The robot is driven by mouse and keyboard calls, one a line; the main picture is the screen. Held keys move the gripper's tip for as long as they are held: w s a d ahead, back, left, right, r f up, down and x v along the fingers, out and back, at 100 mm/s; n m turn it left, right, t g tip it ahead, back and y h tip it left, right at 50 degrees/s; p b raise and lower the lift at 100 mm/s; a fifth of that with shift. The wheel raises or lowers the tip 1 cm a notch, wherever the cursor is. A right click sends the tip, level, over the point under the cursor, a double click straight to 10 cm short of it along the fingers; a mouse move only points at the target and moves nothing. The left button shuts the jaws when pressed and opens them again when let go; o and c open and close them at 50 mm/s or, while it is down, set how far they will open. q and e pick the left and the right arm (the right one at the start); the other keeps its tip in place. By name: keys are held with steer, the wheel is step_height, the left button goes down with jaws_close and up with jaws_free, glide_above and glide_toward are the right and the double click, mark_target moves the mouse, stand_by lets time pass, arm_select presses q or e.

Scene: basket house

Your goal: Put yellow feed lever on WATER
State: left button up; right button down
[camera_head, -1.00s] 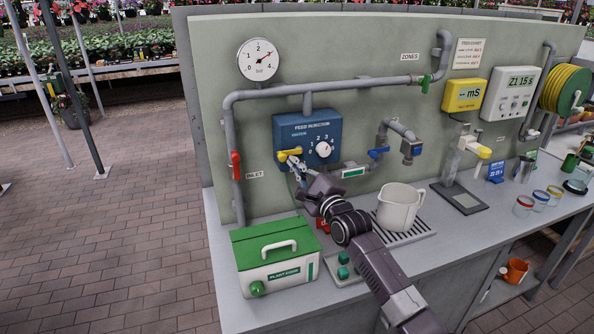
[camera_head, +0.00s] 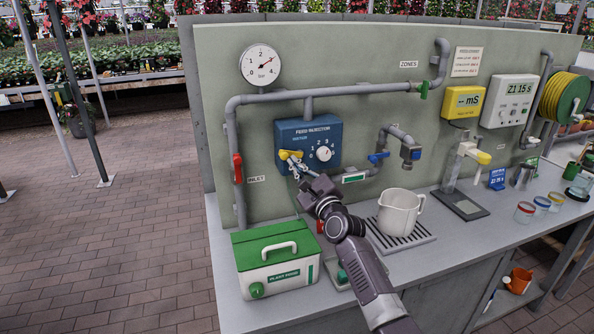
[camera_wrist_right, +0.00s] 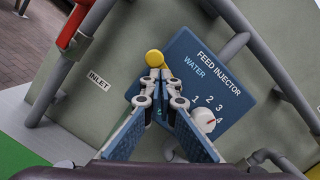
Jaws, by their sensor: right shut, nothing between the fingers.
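The yellow feed lever (camera_head: 286,155) sits on the left part of the blue FEED INJECTOR panel (camera_head: 308,130). In the right wrist view the lever's round yellow end (camera_wrist_right: 154,57) lies just left of the panel, a little beyond my fingertips. The word WATER (camera_wrist_right: 194,69) is printed to its right there. My right gripper (camera_head: 296,167) is shut and empty, with its tips (camera_wrist_right: 155,82) at the lever. I cannot tell whether they touch it. The gripper hides part of the lever's lower side. My left gripper is not in view.
A white numbered dial (camera_head: 323,154) is right of the lever. A red INLET valve handle (camera_head: 238,167) is at the left on grey pipes (camera_head: 300,94). A green-lidded box (camera_head: 275,246) and a white jug (camera_head: 400,212) stand on the bench below, either side of my arm.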

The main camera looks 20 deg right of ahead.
steer(key=shift+r+m+t+h+p, duration=0.15)
steer(key=shift+r+m+h+p, duration=0.15)
steer(key=shift+m, duration=0.95)
steer(key=shift+r+m+t+h+p, duration=0.2)
steer(key=shift+r+m+p, duration=0.2)
steer(key=shift+m, duration=0.85)
